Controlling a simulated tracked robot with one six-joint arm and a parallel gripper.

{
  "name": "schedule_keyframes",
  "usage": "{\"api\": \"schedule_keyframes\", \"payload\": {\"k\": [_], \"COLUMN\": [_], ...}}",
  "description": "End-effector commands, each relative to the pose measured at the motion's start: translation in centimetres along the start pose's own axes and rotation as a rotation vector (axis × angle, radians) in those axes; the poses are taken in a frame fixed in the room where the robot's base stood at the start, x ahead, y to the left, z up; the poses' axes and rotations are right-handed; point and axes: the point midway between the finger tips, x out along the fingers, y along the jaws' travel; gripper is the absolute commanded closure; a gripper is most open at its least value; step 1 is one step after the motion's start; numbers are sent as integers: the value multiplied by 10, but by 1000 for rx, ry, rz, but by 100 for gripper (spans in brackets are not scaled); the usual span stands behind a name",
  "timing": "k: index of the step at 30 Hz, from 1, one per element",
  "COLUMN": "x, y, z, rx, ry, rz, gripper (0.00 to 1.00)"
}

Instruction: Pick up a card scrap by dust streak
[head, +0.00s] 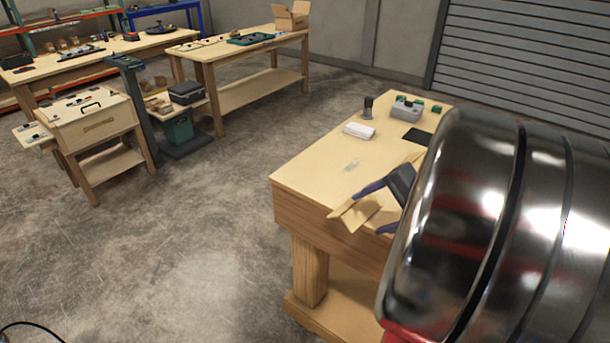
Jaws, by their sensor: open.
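A tan card scrap (350,218) shows at the front edge of the near workbench (318,172), partly hidden by my gripper. My gripper (368,210) is open, with one dark blue finger on each side of the scrap in the picture. I cannot tell whether the fingers touch it, or whether it lies on the bench or overhangs its edge. A faint grey dust streak (351,165) lies on the bench top, just behind and left of the gripper. My large shiny arm link hides the bench's right side.
On the bench's far part are a white block (359,131), a dark cylinder (368,107), a grey box (407,109), small green pieces (436,109) and a black flat pad (418,137). The bench top left of the streak is clear. Other workbenches (250,55) stand far left.

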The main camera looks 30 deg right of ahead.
Motion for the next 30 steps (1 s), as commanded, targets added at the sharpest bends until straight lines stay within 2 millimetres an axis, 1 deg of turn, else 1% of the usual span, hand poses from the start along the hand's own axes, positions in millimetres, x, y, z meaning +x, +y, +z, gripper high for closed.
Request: {"api": "schedule_keyframes", "payload": {"k": [1, 4, 14, 17, 20, 27, 30], "x": [7, 14, 15, 19, 29, 60, 66], "y": [0, 0, 0, -1, -1, -4, -4], "z": [1, 1, 1, 1, 2, 4, 3], "rx": [0, 0, 0, 0, 0, 0, -1], "ry": [-4, -2, -1, -2, -5, -5, -3], "rz": [1, 1, 1, 1, 2, 1, 1], "gripper": [33, 33, 33, 33, 33, 33, 33]}}
